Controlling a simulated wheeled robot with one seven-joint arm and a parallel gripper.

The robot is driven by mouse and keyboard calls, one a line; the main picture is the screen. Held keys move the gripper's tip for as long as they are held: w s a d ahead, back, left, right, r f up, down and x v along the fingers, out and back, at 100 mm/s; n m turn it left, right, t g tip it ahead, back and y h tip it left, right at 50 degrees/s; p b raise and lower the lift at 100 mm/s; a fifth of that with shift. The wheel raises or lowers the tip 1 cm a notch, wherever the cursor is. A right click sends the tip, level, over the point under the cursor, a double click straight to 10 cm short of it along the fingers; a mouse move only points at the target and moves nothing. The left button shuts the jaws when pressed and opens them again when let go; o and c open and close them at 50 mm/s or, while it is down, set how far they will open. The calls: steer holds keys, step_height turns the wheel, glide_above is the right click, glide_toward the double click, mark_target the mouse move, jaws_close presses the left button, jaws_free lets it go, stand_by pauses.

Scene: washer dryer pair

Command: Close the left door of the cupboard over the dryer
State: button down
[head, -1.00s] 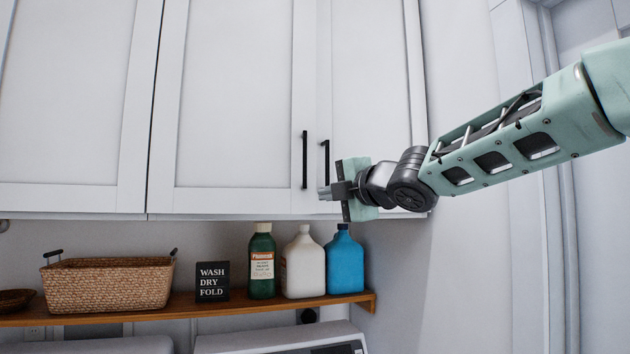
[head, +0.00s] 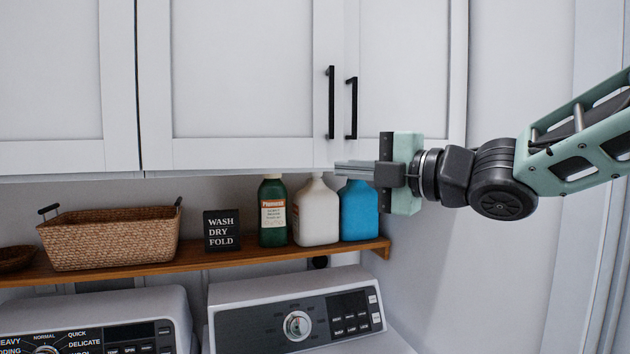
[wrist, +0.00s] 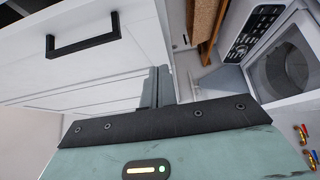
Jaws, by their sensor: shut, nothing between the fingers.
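The left cupboard door (head: 240,70) is a white framed panel with a black bar handle (head: 331,102). It looks slightly ajar, its free edge standing a little in front of the right door (head: 405,70) and covering part of that door's frame. The right door has its own black handle (head: 351,108). My gripper (head: 340,168) is shut and empty, pointing left at the door's lower free corner, below the handles. Contact cannot be told. In the wrist view, the fingers (wrist: 155,88) are beside white door panels, and a black handle (wrist: 84,35) shows at upper left.
Below, a wooden shelf (head: 220,259) holds a basket (head: 112,240), a sign (head: 221,230) and green (head: 272,222), white (head: 315,218) and blue (head: 358,212) bottles. Two machines stand underneath, the right one with a silver dial (head: 298,325). A wall is right of the cupboard.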

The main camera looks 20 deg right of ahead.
mark_target(313, 159)
steer(key=x, duration=0.2)
steer(key=d+x, duration=0.1)
steer(key=x, duration=0.2)
steer(key=w+x, duration=0.1)
steer(key=x, duration=0.2)
steer(key=shift+w+r, duration=0.15)
steer(key=shift+w+d, duration=0.25)
steer(key=shift+w, duration=0.5)
steer(key=w, duration=0.3)
steer(key=w+d, duration=0.1)
steer(key=w, duration=0.2)
steer(key=shift+d+f+b, duration=0.2)
steer(key=shift+b, duration=0.1)
steer(key=shift+w+d+r, duration=0.15)
steer(key=shift+r, duration=0.2)
